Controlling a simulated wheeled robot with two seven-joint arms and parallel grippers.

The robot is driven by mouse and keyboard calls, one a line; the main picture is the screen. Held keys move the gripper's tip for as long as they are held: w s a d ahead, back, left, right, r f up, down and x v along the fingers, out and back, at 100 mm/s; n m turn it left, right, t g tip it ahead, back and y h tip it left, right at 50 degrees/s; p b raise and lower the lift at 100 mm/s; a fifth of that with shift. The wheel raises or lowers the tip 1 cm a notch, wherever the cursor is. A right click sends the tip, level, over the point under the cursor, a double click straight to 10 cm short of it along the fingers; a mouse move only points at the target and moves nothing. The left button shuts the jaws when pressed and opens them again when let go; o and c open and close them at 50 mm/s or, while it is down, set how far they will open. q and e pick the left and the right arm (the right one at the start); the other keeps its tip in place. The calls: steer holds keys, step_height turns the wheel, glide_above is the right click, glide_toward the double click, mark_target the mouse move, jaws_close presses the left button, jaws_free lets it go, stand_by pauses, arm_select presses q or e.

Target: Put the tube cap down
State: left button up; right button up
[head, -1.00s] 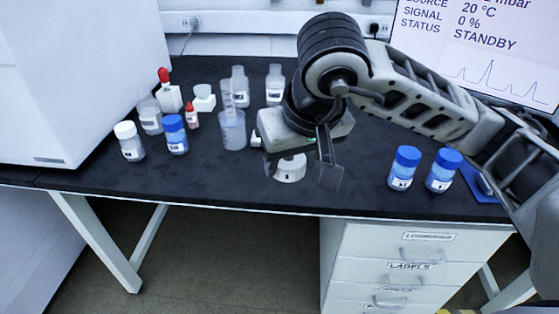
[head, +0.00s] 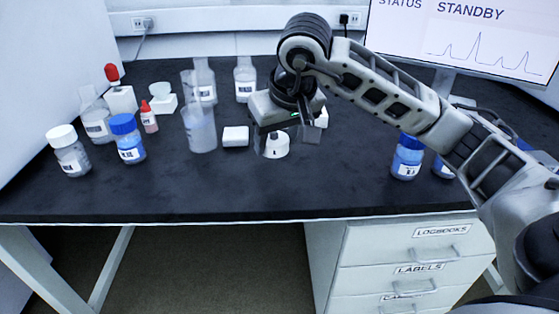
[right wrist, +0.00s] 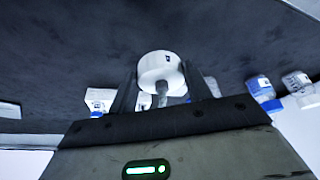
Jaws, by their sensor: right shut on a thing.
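A white round tube cap (head: 276,146) is between the fingers of my right gripper (head: 286,140) in the head view, over the dark bench top. The right gripper is shut on it. In the right wrist view the white cap (right wrist: 160,70) sits between the two dark fingers, with a thin stem on its gripper side and a small dark mark on its face. Whether the cap touches the bench or hangs above it cannot be told. My left gripper is not in view.
A white block (head: 235,136) and a clear beaker (head: 200,132) stand left of the gripper. Several bottles stand farther left, including a blue-capped one (head: 127,138). Another blue-capped bottle (head: 407,157) stands right. The front of the bench top (head: 240,190) is clear.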

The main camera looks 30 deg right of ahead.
mark_target(282, 136)
steer(key=f, duration=0.1)
steer(key=w+d+f, duration=0.1)
steer(key=shift+w+d+f, duration=0.3)
steer(key=shift+w+f, duration=0.05)
steer(key=shift+f, duration=0.05)
step_height(282, 136, down, 3)
steer(key=shift+w+d+f+b, duration=0.15)
steer(key=shift+f+b, duration=0.05)
steer(key=shift+b, duration=0.4)
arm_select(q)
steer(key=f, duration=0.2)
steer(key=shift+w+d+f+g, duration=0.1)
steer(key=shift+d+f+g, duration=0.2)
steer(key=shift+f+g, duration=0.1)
arm_select(e)
steer(key=shift+f, duration=0.15)
steer(key=o, duration=1)
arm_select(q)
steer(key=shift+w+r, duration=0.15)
